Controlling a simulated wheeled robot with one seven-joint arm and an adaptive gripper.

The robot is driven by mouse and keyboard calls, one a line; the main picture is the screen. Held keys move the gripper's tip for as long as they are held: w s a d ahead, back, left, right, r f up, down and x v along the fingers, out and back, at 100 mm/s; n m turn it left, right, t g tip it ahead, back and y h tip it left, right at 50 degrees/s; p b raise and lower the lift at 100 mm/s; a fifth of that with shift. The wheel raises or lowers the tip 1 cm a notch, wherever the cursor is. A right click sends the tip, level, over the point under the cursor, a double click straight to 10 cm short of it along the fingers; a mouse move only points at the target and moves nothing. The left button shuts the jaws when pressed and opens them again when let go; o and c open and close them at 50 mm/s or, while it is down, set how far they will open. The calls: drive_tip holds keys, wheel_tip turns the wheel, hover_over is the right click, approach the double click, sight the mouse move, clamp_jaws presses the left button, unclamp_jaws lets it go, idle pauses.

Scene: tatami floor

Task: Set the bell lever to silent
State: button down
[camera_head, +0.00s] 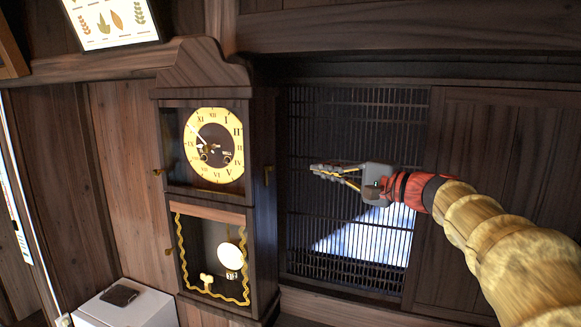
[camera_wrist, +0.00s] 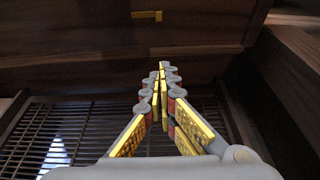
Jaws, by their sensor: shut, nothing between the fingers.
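The tall dark wooden clock (camera_head: 250,215) has a yellow dial (camera_head: 213,145) above a lower glazed door. A small brass piece (camera_head: 267,175) on its right side looks like the bell lever; its setting is too small to read. In the wrist view a short brass bar (camera_wrist: 147,15), apparently the same piece, lies on the dark wood beyond the fingertips. My gripper (camera_head: 314,169) is shut and empty, right of the clock and pointing left toward that side. In the wrist view its fingertips (camera_wrist: 163,66) meet, with a visible gap from the brass bar.
A dark wooden lattice (camera_head: 345,120) stands behind my gripper, with a wooden panel (camera_head: 490,145) to its right. Brass catches (camera_head: 158,172) sit on the clock's left edge. A white box (camera_head: 125,305) stands at lower left. The space between gripper and clock looks clear.

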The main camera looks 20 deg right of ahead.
idle(0.3)
drive_tip(key=w+a+p, duration=0.3)
drive_tip(key=w+a, duration=0.2)
drive_tip(key=a, duration=0.3)
idle(0.5)
drive_tip(key=shift+a, duration=0.1)
drive_tip(key=shift+s+f+n+b, duration=0.15)
drive_tip(key=shift+n+b, duration=0.15)
drive_tip(key=shift+b, duration=0.75)
